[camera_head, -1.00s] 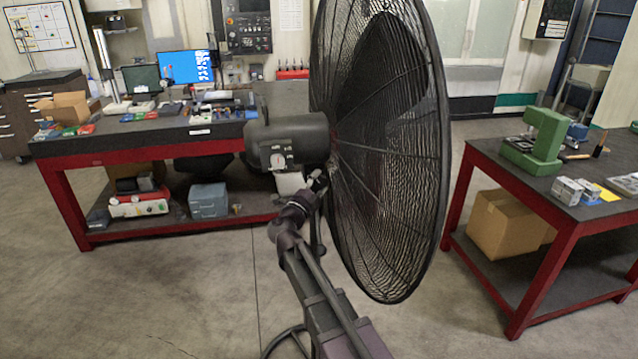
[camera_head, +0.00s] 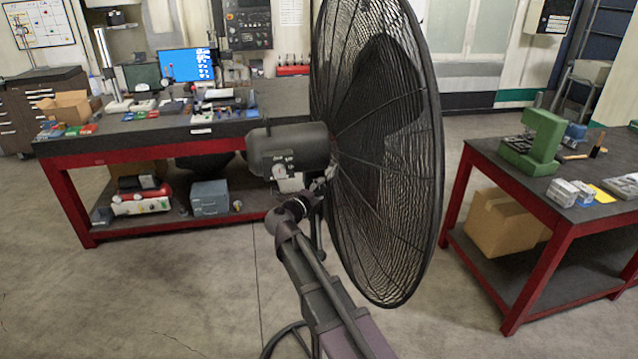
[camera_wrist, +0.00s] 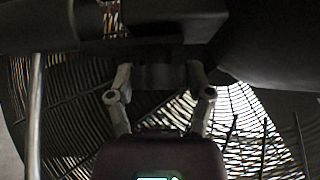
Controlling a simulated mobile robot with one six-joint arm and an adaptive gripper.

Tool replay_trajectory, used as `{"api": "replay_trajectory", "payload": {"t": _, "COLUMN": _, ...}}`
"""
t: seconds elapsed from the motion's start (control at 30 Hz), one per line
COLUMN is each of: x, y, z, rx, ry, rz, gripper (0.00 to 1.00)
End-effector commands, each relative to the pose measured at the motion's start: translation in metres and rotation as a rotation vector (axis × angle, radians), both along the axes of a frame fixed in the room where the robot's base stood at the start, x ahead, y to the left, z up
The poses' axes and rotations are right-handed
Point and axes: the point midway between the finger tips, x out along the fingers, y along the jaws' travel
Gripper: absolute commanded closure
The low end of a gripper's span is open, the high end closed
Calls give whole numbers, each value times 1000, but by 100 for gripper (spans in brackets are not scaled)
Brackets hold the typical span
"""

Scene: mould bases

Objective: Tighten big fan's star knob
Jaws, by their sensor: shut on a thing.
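The big fan (camera_head: 385,150) stands in the middle of the head view, its round black cage facing right. Its dark motor housing (camera_head: 290,150) sticks out to the left, with a dial and labels on its side. My gripper (camera_head: 325,180) is at the bracket below the housing and is mostly hidden there by my wrist. In the wrist view my gripper (camera_wrist: 160,78) has its two fingers closed on either side of a dark block-shaped part, the star knob (camera_wrist: 158,75), under the housing (camera_wrist: 130,18). The knob's star shape cannot be made out.
A red-framed workbench (camera_head: 150,150) with tools and a monitor (camera_head: 187,66) stands behind on the left. Another red-framed bench (camera_head: 490,170) with a green press (camera_head: 535,142) stands at right. The fan's ring base (camera_head: 285,343) is on the floor. Floor at left is clear.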

Motion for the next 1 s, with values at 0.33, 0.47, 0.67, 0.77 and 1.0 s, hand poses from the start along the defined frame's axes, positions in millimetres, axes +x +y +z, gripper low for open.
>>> {"api": "replay_trajectory", "payload": {"t": 0.33, "x": 2, "y": 1, "z": 2, "rx": 124, "ry": 36, "rz": 3, "gripper": 81}}
{"api": "replay_trajectory", "payload": {"t": 0.47, "x": 2, "y": 1, "z": 1, "rx": 131, "ry": 37, "rz": 4, "gripper": 81}}
{"api": "replay_trajectory", "payload": {"t": 0.67, "x": 2, "y": 1, "z": 1, "rx": 131, "ry": 37, "rz": 4, "gripper": 81}}
{"api": "replay_trajectory", "payload": {"t": 0.77, "x": 2, "y": 1, "z": 1, "rx": 131, "ry": 37, "rz": 4, "gripper": 24}}
{"api": "replay_trajectory", "payload": {"t": 1.0, "x": 1, "y": 1, "z": 0, "rx": 131, "ry": 39, "rz": 3, "gripper": 0}}
